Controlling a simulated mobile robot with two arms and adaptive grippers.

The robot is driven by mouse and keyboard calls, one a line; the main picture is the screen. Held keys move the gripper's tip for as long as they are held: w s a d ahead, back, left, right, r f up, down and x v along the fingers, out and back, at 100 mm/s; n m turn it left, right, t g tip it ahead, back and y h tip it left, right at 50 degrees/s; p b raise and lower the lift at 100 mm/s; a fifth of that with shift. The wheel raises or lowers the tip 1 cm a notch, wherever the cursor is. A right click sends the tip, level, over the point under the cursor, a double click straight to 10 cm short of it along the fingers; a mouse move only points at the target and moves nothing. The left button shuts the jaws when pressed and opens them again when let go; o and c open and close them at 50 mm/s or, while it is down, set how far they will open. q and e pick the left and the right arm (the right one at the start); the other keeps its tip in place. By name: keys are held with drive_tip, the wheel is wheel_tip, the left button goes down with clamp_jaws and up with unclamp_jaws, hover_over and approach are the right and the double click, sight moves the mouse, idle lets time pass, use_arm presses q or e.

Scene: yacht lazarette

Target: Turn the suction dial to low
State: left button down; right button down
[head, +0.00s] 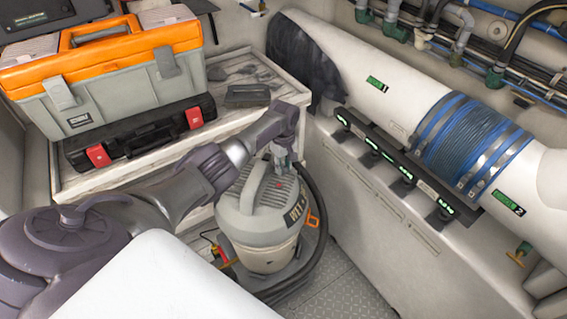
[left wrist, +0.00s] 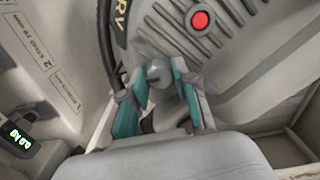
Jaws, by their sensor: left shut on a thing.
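The wet/dry vacuum (head: 240,222), a grey and beige drum with a top handle, stands on the floor in the middle of the head view. Its ribbed lid with a red button (left wrist: 200,20) fills the top of the left wrist view. My left gripper (head: 282,165) reaches down to the lid's far side. In the left wrist view its teal-padded fingers straddle a small grey knob, the suction dial (left wrist: 155,76), and are shut on it. The dial's markings and setting cannot be read. My right gripper is in neither view.
An orange and grey toolbox (head: 110,75) and a black case with red latches (head: 140,135) sit on the bench at left. A black hose (head: 322,215) curves beside the vacuum.

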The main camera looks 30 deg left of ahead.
use_arm(q)
drive_tip(key=m, duration=0.3)
drive_tip(key=shift+m, duration=0.4)
drive_tip(key=m, duration=0.3)
drive_tip(key=shift+m, duration=0.3)
drive_tip(key=m, duration=1.3)
drive_tip(key=shift+m, duration=0.3)
drive_tip(key=m, duration=0.3)
drive_tip(key=shift+m, duration=0.3)
drive_tip(key=shift+m+b, duration=0.4)
drive_tip(key=shift+m, duration=1.2)
drive_tip(key=shift+r, duration=0.1)
drive_tip(key=shift+w, duration=0.1)
